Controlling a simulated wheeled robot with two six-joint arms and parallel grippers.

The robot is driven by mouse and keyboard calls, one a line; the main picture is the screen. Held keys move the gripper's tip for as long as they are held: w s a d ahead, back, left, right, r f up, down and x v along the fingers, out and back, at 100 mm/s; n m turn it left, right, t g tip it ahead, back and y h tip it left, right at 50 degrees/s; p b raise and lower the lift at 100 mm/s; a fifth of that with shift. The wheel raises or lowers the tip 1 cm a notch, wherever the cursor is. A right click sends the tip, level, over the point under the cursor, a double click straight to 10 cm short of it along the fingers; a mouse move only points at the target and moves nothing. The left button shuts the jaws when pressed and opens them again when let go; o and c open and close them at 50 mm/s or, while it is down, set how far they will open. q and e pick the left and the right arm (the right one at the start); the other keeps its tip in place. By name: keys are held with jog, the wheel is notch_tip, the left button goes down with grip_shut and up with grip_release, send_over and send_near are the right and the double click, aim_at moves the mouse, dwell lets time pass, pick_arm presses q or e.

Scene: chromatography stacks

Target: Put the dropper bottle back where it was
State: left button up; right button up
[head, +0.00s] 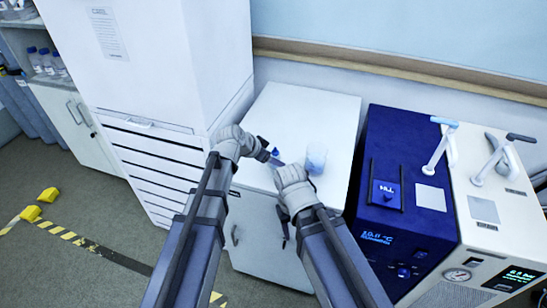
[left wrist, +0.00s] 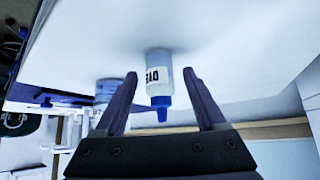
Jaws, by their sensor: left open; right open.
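The dropper bottle (left wrist: 158,80) has a white body, a "DYE" label and a blue tip. It stands on the white cabinet top, and in the head view only its blue part (head: 275,152) shows beside my left gripper (head: 268,157). My left gripper is open, with one finger on each side of the bottle and gaps between fingers and bottle in the left wrist view. My right gripper (head: 284,232) is open and empty, pointing down in front of the cabinet's front edge.
A dark blue instrument (head: 395,140) and a white one (head: 520,215) stand to the right. A tall white unit (head: 160,60) rises at left. The cabinet top's back is clear.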

pick_arm(q)
jog(key=shift+p+v, duration=3.9)
jog(key=shift+v, duration=1.8)
jog(key=s+f+n+g+y, duration=0.2)
jog(key=s+n+y, duration=0.1)
jog(key=s, duration=0.6)
jog(key=s+f+n+g+y, duration=0.3)
jog(key=s+y, duration=0.1)
jog(key=s, duration=0.6)
jog(key=shift+g, duration=0.3)
jog(key=shift+f, duration=0.1)
